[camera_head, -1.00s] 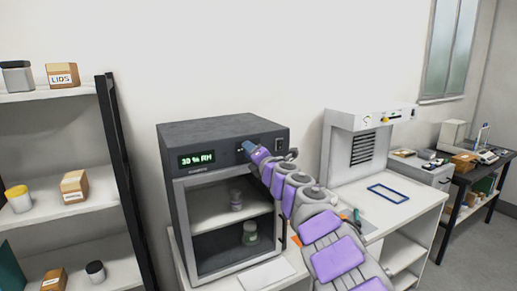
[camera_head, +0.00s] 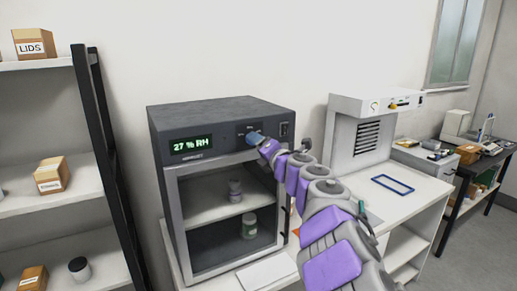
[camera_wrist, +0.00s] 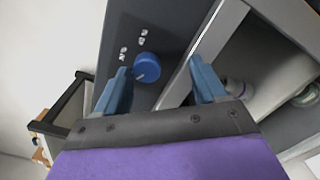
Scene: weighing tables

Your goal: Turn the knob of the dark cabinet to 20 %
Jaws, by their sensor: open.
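The dark cabinet (camera_head: 222,112) stands on a white table in the head view, with a glass-fronted chamber below its control panel. Its green display (camera_head: 191,145) reads 27 % RH. The blue knob (camera_wrist: 146,67) shows in the wrist view on the dark panel, with small white marks beside it. My gripper (camera_wrist: 155,82) is open, with one blue finger on each side of the knob. The right finger shows a gap to the knob; I cannot tell whether the left one touches.
Jars (camera_head: 249,225) stand inside the cabinet. A shelf rack (camera_head: 104,165) with boxes and jars is at left. A white hooded unit (camera_head: 362,135) and a blue frame (camera_head: 392,184) are at right. A black switch (camera_head: 284,129) sits right of the knob.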

